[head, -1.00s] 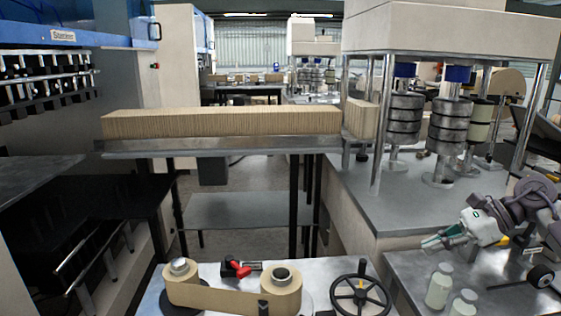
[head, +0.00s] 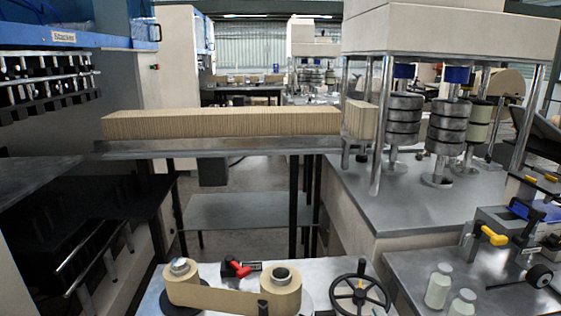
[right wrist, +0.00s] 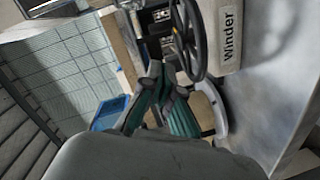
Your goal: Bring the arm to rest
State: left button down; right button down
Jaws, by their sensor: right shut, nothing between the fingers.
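My right gripper (right wrist: 163,84) shows in the right wrist view, with its two green-padded fingers close together and nothing between them. It points toward a black handwheel and a panel marked "Winder" (right wrist: 228,42); I cannot tell how far off they are. In the head view now, neither my right arm nor its gripper is visible. My left gripper is in no view.
In the head view, two small bottles (head: 438,287) and a yellow-handled device (head: 493,235) stand on the right bench (head: 415,270). A black handwheel (head: 360,296) and a kraft roll (head: 281,291) are at the front. A long kraft stack (head: 220,123) lies behind.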

jog(key=s+f+m+g, duration=0.3)
jog(key=s+f+g, duration=0.15)
jog(key=s, duration=0.45)
jog(key=s+f+m+g, duration=0.4)
jog(key=s+f, duration=0.1)
jog(key=s, duration=0.5)
jog(key=s+f+m+g, duration=0.3)
jog(key=s+f+g, duration=0.15)
jog(key=s, duration=0.45)
notch_tip(320, 180, down, 30)
jog(key=s+g+b, duration=0.1)
jog(key=s+b, duration=0.1)
jog(key=b, duration=0.2)
jog(key=s+d+f+g+b, duration=0.1)
jog(key=s+d+f+b, duration=0.1)
jog(key=s+f, duration=1.4)
notch_tip(320, 180, down, 4)
jog(key=shift+s+h+b, duration=0.2)
jog(key=shift+h+b, duration=0.1)
jog(key=shift+b, duration=0.25)
jog(key=shift+d, duration=0.1)
